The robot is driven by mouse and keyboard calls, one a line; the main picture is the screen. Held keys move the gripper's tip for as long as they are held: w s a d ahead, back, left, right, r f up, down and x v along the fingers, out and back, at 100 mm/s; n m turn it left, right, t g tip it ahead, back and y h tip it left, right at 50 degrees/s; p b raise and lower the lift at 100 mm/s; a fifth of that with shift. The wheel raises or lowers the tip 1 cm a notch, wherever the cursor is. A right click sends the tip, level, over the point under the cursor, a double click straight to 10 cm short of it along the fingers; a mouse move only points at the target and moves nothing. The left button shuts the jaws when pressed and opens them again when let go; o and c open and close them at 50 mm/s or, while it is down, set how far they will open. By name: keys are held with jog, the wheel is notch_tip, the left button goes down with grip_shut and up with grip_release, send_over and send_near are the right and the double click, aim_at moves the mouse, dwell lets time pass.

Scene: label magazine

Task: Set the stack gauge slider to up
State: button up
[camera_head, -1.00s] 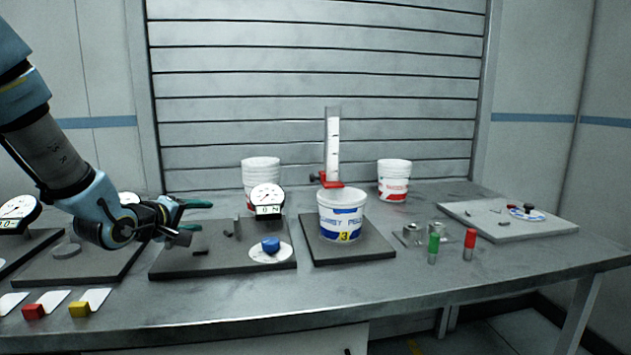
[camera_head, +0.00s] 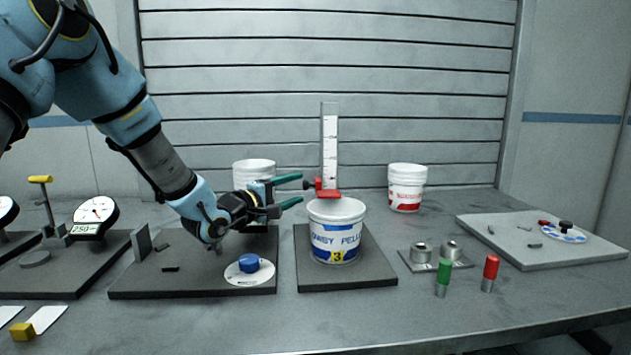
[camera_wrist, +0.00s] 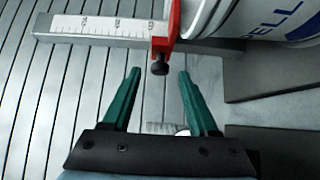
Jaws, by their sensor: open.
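The stack gauge (camera_head: 330,150) is an upright metal bar with a white scale, standing behind the labelled bucket (camera_head: 336,232). Its red slider (camera_head: 328,194) sits low on the bar, at about the height of the bucket lid, with a dark knob (camera_head: 309,184) on its left side. In the wrist view the red slider (camera_wrist: 173,28) and its knob (camera_wrist: 160,68) show just beyond my fingertips, with the scale (camera_wrist: 105,27) to the left. My gripper (camera_head: 296,190) is open and empty, with its green fingers pointing at the knob and apart from it.
A white bucket (camera_head: 254,174) stands behind my gripper, and a red-labelled bucket (camera_head: 407,187) stands at the back right. A blue knob (camera_head: 249,263) is on the dark plate below my gripper. Green (camera_head: 443,275) and red (camera_head: 490,271) cylinders stand at the right front.

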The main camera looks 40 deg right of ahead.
jog(key=d+p, duration=0.1)
jog(key=d, duration=0.6)
jog(key=shift+w+d+p, duration=0.25)
jog(key=shift+w+p, duration=0.05)
jog(key=shift+w, duration=0.1)
grip_shut()
dwell(1.0)
